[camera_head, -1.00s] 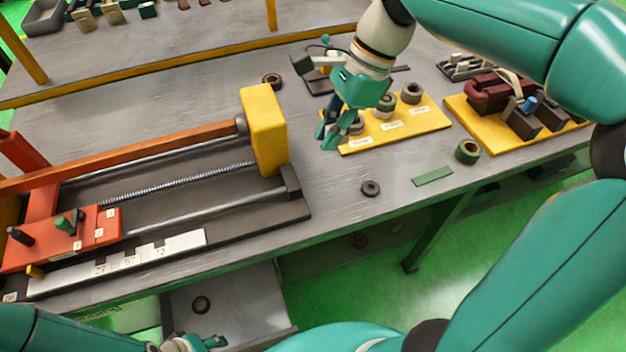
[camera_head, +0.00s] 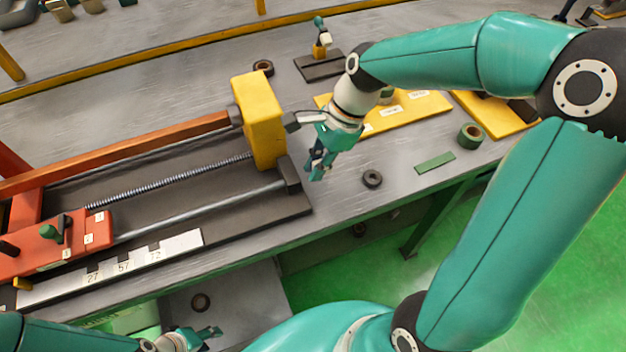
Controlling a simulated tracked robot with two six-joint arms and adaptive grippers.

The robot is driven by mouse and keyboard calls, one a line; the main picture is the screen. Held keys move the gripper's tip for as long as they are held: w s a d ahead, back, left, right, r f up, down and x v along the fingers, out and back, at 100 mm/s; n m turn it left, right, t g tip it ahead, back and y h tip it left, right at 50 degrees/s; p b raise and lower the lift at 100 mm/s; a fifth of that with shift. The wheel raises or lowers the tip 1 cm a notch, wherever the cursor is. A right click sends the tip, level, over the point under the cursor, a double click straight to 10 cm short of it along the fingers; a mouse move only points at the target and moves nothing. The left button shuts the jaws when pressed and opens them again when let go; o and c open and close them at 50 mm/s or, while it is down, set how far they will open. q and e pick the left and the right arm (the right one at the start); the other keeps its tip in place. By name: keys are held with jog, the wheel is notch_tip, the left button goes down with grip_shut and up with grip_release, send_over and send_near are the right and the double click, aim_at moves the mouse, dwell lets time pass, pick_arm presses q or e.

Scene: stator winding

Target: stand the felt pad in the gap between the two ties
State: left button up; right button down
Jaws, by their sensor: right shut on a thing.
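My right gripper (camera_head: 318,168) points down just right of the yellow block (camera_head: 260,120) at the machine's end. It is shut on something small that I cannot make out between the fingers. A flat green strip (camera_head: 436,162) lies on the table to the right; I cannot tell whether it is the felt pad. I cannot pick out the two ties or the gap between them. My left gripper (camera_head: 207,338) is low at the bottom edge, away from the tabletop; its finger opening is too small to read.
The machine has a lead screw (camera_head: 170,180) and a red carriage (camera_head: 60,243). A dark ring (camera_head: 372,179) and a green-sided ring (camera_head: 470,136) are on the table (camera_head: 335,215). A yellow board (camera_head: 425,103) is partly behind my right arm. A black stand (camera_head: 320,66) is behind it.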

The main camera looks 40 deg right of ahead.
aim_at(316, 188)
jog(key=shift+f, duration=2.35)
jog(key=shift+f+b, duration=0.2)
jog(key=shift+b, duration=0.1)
jog(key=c, duration=1.2)
grip_release()
jog(key=shift+r, duration=0.15)
jog(key=p+v, duration=0.1)
jog(key=v, duration=1.1)
